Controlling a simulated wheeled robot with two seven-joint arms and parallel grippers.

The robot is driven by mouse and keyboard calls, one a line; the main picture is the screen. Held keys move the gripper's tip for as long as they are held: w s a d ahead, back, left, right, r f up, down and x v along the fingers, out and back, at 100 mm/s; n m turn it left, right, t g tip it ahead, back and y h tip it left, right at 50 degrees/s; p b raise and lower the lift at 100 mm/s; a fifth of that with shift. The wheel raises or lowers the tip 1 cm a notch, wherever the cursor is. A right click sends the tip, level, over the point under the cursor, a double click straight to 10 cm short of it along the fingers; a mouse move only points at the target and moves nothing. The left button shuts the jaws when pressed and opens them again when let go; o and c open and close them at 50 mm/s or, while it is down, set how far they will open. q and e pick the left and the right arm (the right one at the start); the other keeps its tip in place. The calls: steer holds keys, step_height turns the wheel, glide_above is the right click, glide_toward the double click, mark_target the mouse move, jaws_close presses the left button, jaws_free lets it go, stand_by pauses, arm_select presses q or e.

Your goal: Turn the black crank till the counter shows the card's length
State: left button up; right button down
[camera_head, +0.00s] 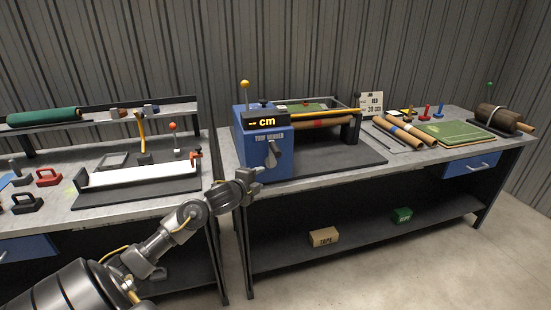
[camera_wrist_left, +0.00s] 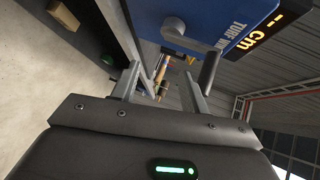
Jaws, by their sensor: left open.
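The blue turf winder (camera_head: 262,150) stands at the left end of the right bench. Its display (camera_head: 265,122) reads "-- cm". The card (camera_head: 371,104) behind the bench reads "JOB RED 30 cm". The black crank (camera_head: 273,153) is on the winder's front face; its hub (camera_wrist_left: 173,28) and dark handle (camera_wrist_left: 209,70) show in the left wrist view. My left gripper (camera_head: 256,173) is just in front of the crank. In its wrist view the fingers (camera_wrist_left: 160,84) are apart and empty, with the handle beside the right-hand finger, not between them. My right gripper is out of view.
The winder's yellow-knobbed lever (camera_head: 245,88) stands on its left. Brown rolls (camera_head: 400,130), a green turf sheet (camera_head: 452,133) and a dark roll (camera_head: 498,118) lie to the right. The left bench (camera_head: 90,213) holds a white bar and weights. A gap separates the benches.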

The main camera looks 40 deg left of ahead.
arm_select(q)
steer(key=m+t, duration=0.2)
glide_toward(273, 151)
steer(key=p+x, duration=0.1)
steer(key=x, duration=0.9)
steer(key=shift+w+f, duration=0.1)
steer(key=shift+w, duration=0.1)
steer(key=shift+w+a+f, duration=0.15)
steer(key=shift+w, duration=0.5)
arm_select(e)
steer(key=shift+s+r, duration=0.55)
arm_select(q)
steer(key=shift+c, duration=0.5)
jaws_close()
